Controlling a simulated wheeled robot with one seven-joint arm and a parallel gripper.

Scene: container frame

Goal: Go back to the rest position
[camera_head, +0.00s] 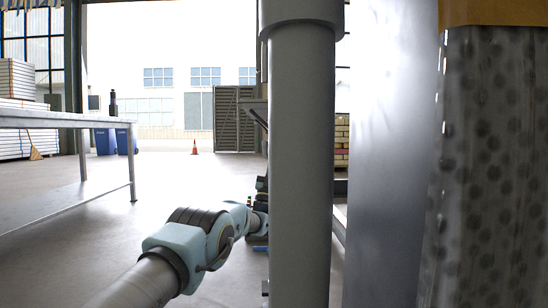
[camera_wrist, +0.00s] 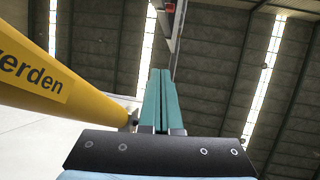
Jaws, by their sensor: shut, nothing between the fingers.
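My gripper (camera_wrist: 160,74) shows in the wrist view with its two teal fingers together and nothing between them. The fingers point up in the picture, towards the dark ceiling. A yellow beam (camera_wrist: 60,80) with black lettering lies to the left of the fingers, apart from them in the picture. In the head view my arm reaches from the bottom edge forward to the middle. Its far end is partly hidden behind a grey upright cylinder, and I cannot make out the fingers there.
A metal table (camera_head: 65,122) stands at the left. Blue bins (camera_head: 105,141) and an orange cone (camera_head: 194,147) are far back. A grey panel (camera_head: 390,160) and a dark spotted surface (camera_head: 495,170) fill the near right. The floor between table and arm is clear.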

